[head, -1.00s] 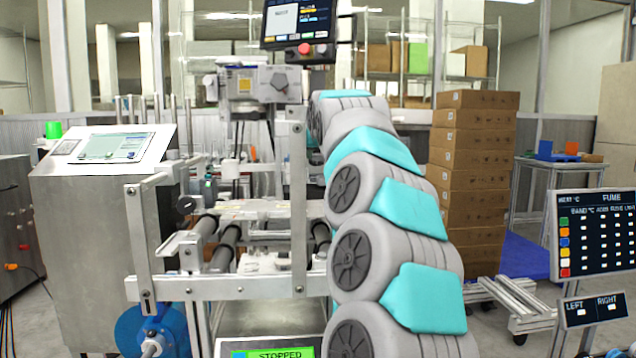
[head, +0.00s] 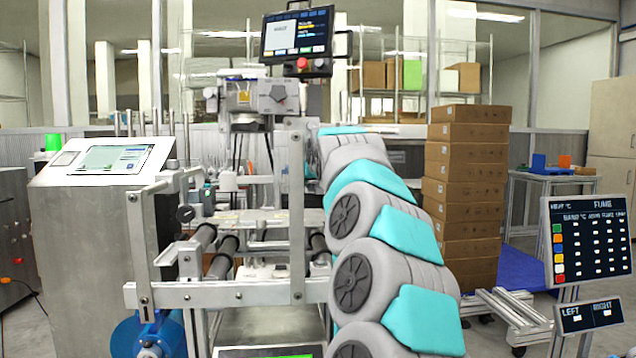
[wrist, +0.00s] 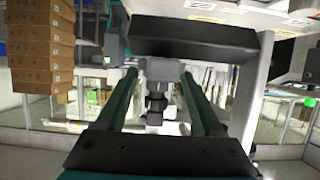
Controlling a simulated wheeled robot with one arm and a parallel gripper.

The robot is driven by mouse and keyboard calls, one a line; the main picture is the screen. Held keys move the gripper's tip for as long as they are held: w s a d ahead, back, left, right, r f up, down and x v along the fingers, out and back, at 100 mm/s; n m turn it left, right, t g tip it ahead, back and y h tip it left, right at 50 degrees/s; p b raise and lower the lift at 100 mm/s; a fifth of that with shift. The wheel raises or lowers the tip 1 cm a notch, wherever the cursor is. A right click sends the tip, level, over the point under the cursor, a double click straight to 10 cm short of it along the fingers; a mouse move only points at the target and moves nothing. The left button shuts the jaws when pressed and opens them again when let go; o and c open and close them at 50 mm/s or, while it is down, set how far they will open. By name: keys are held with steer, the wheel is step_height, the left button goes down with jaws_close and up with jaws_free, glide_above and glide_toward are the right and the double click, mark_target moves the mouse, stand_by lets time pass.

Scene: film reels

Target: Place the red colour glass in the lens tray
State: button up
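I cannot make out the red colour glass or the lens tray in either view. My gripper (wrist: 158,76) shows in the wrist view as two dark green fingers set apart, with nothing visible held between them. Grey machine parts show beyond the gap. In the head view my grey and turquoise arm rises from the bottom centre toward the machine (head: 215,293), and its far end and the gripper are hidden.
The machine has rollers, rails and a monitor (head: 297,35) on top. A console (head: 113,160) stands at left. Stacked brown boxes (head: 466,190) stand right of my arm, with a low aluminium frame (head: 510,318) on the floor. A sign panel (head: 588,240) is at far right.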

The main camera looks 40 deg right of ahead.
steer(key=shift+o, duration=0.7)
steer(key=shift+r, duration=0.1)
steer(key=v, duration=0.7)
steer(key=shift+s+b, duration=0.2)
steer(key=shift+b, duration=0.2)
steer(key=shift+s+a+r, duration=0.1)
steer(key=shift+s, duration=0.05)
